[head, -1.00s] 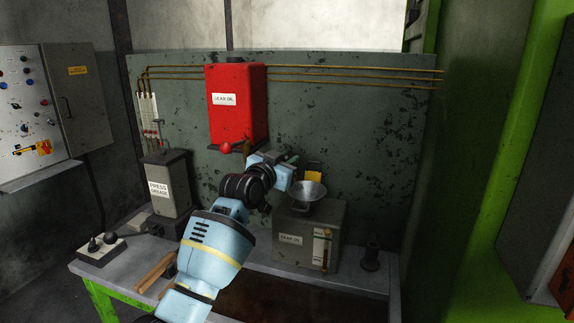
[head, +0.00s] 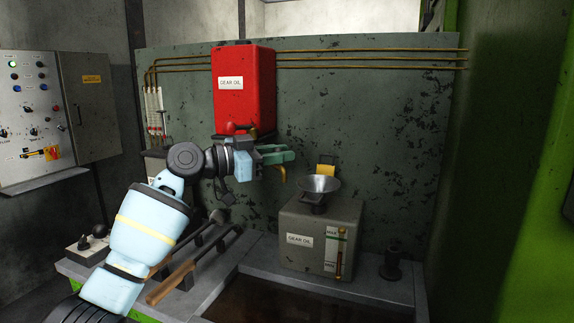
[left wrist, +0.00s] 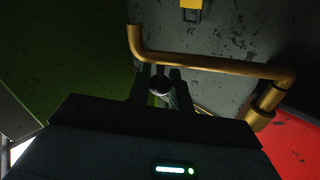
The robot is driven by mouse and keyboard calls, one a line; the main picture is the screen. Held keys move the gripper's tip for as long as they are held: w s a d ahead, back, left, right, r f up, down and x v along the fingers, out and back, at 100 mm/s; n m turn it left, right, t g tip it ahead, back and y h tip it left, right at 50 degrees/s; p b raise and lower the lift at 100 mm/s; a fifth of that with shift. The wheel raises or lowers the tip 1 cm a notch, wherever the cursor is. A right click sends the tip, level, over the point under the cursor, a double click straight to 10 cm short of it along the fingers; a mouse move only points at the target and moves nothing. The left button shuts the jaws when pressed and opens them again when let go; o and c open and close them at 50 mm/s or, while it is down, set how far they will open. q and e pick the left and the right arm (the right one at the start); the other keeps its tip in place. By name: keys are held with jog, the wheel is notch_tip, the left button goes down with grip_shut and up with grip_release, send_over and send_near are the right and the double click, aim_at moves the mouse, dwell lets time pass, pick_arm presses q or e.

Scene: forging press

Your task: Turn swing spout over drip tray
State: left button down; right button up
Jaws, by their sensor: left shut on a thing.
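The swing spout (head: 284,174) is a brass pipe below the red gear oil tank (head: 243,80). Its down-turned end hangs left of the funnel, apart from it. In the left wrist view the spout (left wrist: 215,65) runs across, with a bend at each end. My left gripper (head: 285,155) is shut at the spout; in the left wrist view its fingers (left wrist: 160,88) close around a small dark part just beside the pipe. The dark sunken area in the bench top (head: 260,300) looks like the drip tray. My right gripper is not in view.
A grey gear oil box (head: 300,258) with a metal funnel (head: 320,184) stands close to the right of the spout. A dark fitting (head: 392,262) stands right of it. Wooden-handled tools (head: 185,280) lie at the bench's left. A panel stands behind.

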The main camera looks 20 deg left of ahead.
pick_arm(q)
jog(key=shift+s+a+m+g+h+b, duration=0.4)
jog(key=shift+m+g+h, duration=0.25)
jog(key=shift+g, duration=0.2)
jog(key=shift+s+a+m+g+h+b, duration=0.3)
jog(key=shift+s+m+g+h, duration=0.3)
jog(key=shift+g, duration=0.25)
jog(key=shift+w+a, duration=0.1)
jog(key=c, duration=1.3)
grip_release()
jog(key=b+v, duration=0.1)
jog(key=v, duration=0.7)
